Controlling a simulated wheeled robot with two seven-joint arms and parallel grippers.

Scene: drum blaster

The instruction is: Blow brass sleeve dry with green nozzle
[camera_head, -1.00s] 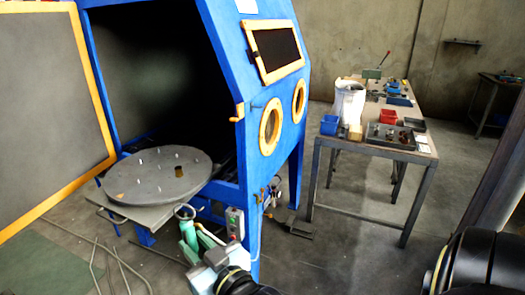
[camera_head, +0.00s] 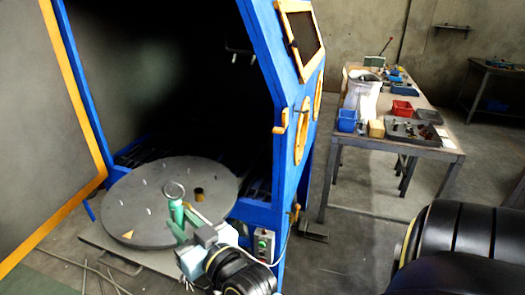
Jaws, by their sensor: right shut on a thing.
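The brass sleeve (camera_head: 199,193) looks like a small brown-gold piece on the round grey turntable (camera_head: 145,218), right of its middle. The green nozzle (camera_head: 177,211) has a ring at its top and shows in front of the turntable's near right part. My right gripper (camera_head: 192,238) is shut on the green nozzle, which stands roughly upright. In the picture the nozzle is a little left of and below the sleeve; I cannot tell the gap in depth. The fingertips are partly hidden by the nozzle. My left gripper is not in view.
The blue blast cabinet (camera_head: 285,185) stands open, its orange-edged door (camera_head: 25,130) swung left. Several short pins stand on the turntable. A control box (camera_head: 264,243) is on the cabinet's front post.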

